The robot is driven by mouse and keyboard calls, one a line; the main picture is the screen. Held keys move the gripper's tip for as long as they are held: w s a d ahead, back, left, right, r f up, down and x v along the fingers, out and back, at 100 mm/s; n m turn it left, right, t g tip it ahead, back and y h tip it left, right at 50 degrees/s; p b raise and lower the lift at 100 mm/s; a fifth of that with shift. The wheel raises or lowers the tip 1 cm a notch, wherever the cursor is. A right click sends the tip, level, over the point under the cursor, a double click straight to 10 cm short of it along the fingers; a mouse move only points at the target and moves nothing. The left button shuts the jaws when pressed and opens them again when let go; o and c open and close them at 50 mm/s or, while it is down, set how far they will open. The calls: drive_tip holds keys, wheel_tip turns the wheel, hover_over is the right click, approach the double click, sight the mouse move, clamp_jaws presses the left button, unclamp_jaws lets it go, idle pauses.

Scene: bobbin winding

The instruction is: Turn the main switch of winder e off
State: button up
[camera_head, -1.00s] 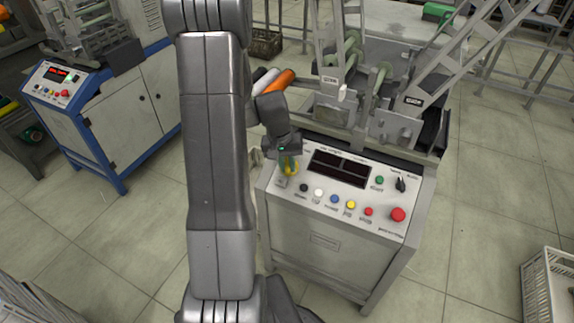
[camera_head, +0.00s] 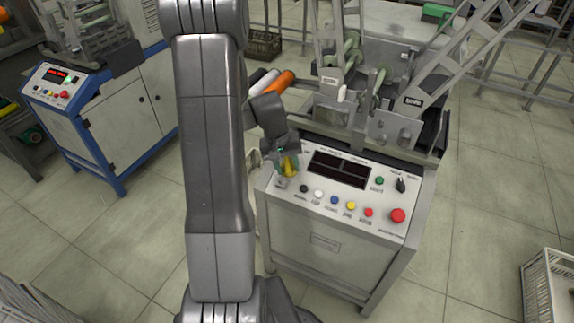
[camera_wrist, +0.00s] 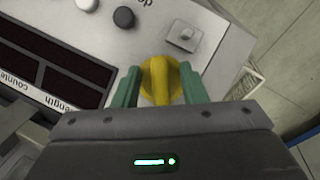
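The control panel (camera_head: 340,194) of the near winder faces me in the head view. Its yellow rotary switch (camera_head: 291,167) sits at the panel's upper left corner. In the wrist view the yellow switch (camera_wrist: 160,80) is between the two green fingers of my gripper (camera_wrist: 160,88). The fingers lie close against both sides of it and look shut on it. My gripper (camera_head: 286,162) in the head view reaches down onto that corner and partly hides the switch. The panel's display (camera_head: 340,169) is dark. I cannot read a winder letter.
A row of coloured buttons, a red stop button (camera_head: 398,215) and a black selector (camera_head: 401,185) share the panel. Another winder (camera_head: 60,85) with a lit red display stands at the left. A white crate (camera_head: 548,295) is on the floor at the lower right. Bare floor lies between.

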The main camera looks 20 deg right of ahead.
drive_tip(key=shift+r, duration=0.1)
drive_tip(key=p+v, duration=0.2)
drive_tip(key=v, duration=1.1)
drive_tip(key=shift+r, duration=0.3)
drive_tip(key=shift+f, duration=0.15)
drive_tip(key=b+x, duration=0.2)
drive_tip(key=x, duration=1.1)
drive_tip(key=shift+f, duration=0.35)
drive_tip(key=shift+r, duration=0.1)
